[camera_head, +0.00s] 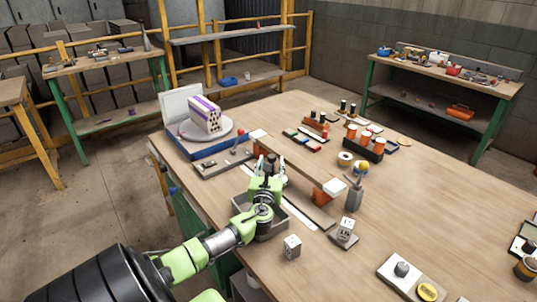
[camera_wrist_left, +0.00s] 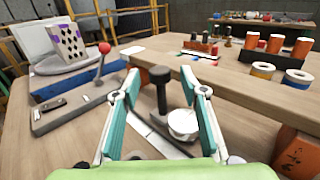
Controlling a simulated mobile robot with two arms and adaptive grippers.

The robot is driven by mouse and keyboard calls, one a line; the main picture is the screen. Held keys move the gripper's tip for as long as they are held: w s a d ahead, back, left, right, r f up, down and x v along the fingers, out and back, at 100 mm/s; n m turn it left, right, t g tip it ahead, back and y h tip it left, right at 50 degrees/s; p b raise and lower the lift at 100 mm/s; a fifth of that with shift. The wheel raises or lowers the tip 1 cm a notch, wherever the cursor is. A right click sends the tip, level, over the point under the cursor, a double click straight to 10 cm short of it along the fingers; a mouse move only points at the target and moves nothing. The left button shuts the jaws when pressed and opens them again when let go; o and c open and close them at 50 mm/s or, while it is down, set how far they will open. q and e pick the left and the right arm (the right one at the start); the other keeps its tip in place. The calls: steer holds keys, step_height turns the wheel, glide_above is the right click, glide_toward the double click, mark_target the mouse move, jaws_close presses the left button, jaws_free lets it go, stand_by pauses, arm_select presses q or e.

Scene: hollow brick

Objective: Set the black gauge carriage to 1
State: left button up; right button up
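The black gauge carriage (camera_wrist_left: 160,92) shows in the left wrist view as an upright black post with a wide flat top. A white round piece (camera_wrist_left: 183,122) sits beside its foot, and a pale strip (camera_wrist_left: 150,133) runs along the table below. Scale marks are not legible. My left gripper (camera_wrist_left: 160,82) is open, with one finger on each side of the carriage in the picture; a gap shows on both sides. In the head view my left gripper (camera_head: 266,165) hides most of the gauge, with the carriage's dark top at its fingertips. My right gripper is not in view.
A blue base (camera_head: 205,143) with a round plate and a purple-and-white block stands at the left. A red-knobbed lever (camera_wrist_left: 104,48) is near the left finger.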

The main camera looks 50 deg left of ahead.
arm_select(q)
steer(key=v, duration=0.8)
steer(key=shift+s+d, duration=0.15)
steer(key=shift+s, duration=0.05)
